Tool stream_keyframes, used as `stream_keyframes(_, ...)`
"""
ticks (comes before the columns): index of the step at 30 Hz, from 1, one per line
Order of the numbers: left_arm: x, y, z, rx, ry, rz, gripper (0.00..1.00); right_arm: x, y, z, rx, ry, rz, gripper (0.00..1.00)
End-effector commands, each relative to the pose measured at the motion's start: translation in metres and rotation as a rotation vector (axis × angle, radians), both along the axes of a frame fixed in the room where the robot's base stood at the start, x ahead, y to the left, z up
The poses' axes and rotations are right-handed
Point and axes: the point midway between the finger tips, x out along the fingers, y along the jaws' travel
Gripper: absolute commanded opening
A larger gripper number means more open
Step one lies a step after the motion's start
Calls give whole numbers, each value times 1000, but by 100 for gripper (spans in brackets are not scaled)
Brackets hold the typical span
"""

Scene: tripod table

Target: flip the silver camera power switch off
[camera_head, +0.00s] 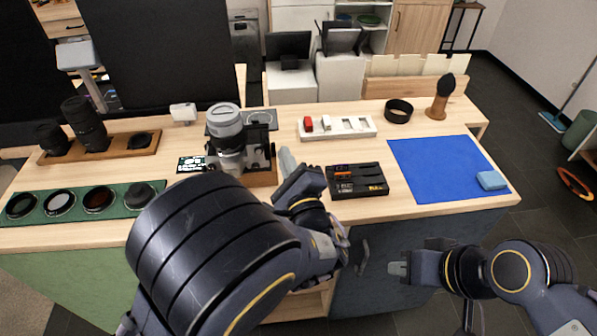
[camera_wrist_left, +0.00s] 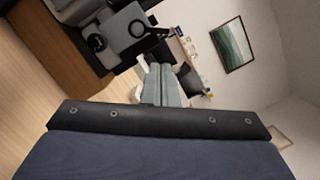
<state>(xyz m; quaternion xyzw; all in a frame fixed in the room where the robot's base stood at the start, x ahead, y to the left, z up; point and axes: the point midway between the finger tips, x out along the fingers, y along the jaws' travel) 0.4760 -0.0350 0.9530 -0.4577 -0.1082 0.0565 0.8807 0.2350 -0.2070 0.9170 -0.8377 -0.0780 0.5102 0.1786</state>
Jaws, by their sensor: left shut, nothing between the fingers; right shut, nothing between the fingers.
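The silver camera (camera_head: 230,157) sits on a wooden stand (camera_head: 262,178) near the middle of the table, with its large grey lens (camera_head: 225,119) standing up. My left gripper (camera_head: 286,158) is shut and empty just right of the camera and stand, apart from them in the head view. The left wrist view shows its closed fingers (camera_wrist_left: 162,84) beside a dark and grey device (camera_wrist_left: 125,32), seemingly the camera, on wood. The power switch cannot be made out. My right gripper (camera_head: 398,268) is shut and empty in front of the table's front edge.
Right of the stand are a black tool tray (camera_head: 372,190), a white battery tray (camera_head: 352,134) and a blue mat (camera_head: 440,160). At left are a lens board (camera_head: 135,152) and a green filter tray (camera_head: 80,214). My left arm hides part of the front edge.

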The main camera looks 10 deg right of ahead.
Motion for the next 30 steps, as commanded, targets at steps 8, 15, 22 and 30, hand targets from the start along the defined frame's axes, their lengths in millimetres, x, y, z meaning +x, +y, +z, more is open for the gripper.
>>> stream_keyframes(8, -1, 18, 13, -1, 1, 0, 0, 0, 0, 6, 0, 0, 0, 0)
stream_keyframes(15, -1, 19, 13, -1, 1, 0, 0, 0, 0, 6, 0, 0, 0, 0)
stream_keyframes(22, -1, 19, 12, -16, 1, -1, 0, 0, 0, 3, 0, 0, 0, 0)
stream_keyframes(30, -1, 19, 14, -66, 0, 0, 0, 0, 0, -4, 0, 0, 0, 0)
